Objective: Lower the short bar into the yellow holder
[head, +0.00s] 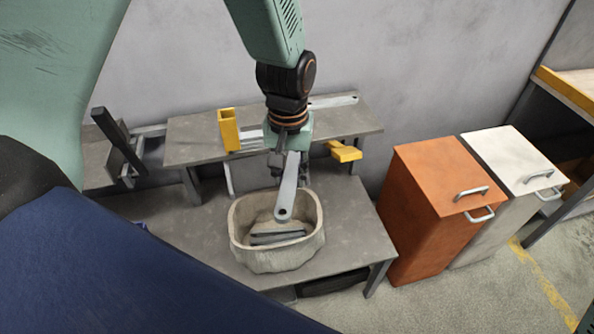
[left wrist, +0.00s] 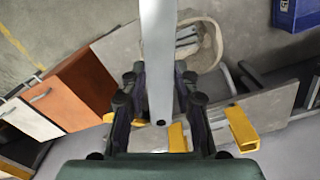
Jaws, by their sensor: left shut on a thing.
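My left gripper (head: 286,172) is shut on a flat grey metal bar, which I take for the short bar (head: 286,195). The bar slants down from the jaws, its holed end over the stone-coloured bin. In the left wrist view the bar (left wrist: 158,50) runs between the fingers (left wrist: 160,78). One yellow holder (head: 228,130) stands upright at the raised shelf's left part; another yellow piece (head: 345,151) sits at its front right edge. Both lie beyond the bar, apart from it. They also show in the left wrist view (left wrist: 241,129). My right gripper is not in view.
The bin (head: 275,262) on the lower bench holds a few grey bars (head: 277,237). Another holed bar (head: 334,101) lies on the raised shelf (head: 190,145). A dark upright post (head: 112,133) stands left. Orange (head: 425,200) and white (head: 507,155) cabinets stand right.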

